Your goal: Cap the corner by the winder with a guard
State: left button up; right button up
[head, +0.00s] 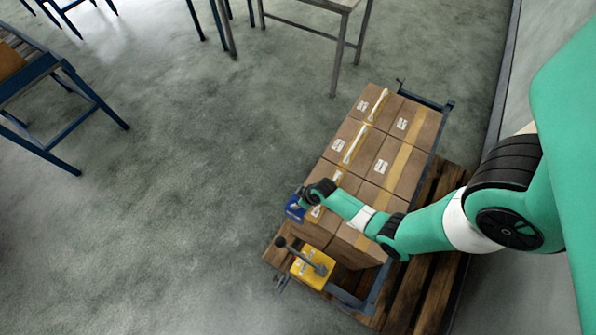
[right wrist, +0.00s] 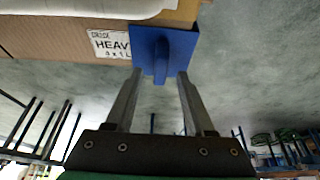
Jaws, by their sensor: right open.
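A blue corner guard (head: 293,209) is at the left front top corner of the stacked cardboard boxes (head: 345,208), by the yellow winder (head: 313,268) with its dark lever. In the right wrist view the guard (right wrist: 178,44) lies against the box's corner, its rib between the fingertips. My right gripper (right wrist: 160,75) is open around the rib, with a gap showing beside it. In the head view my right gripper (head: 304,200) is small and partly hidden by its wrist. The box corner under the guard is hidden. My left gripper is not in view.
The boxes stand on a wooden pallet (head: 436,190) with a blue metal frame (head: 425,98). Light straps (head: 354,146) cross the box tops. A wall runs close along the right. Blue-legged tables (head: 98,100) stand at the back and left. The floor left of the pallet is clear.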

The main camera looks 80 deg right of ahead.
jog(key=p+v, duration=0.8)
jog(key=v, duration=0.3)
jog(key=shift+r, duration=0.25)
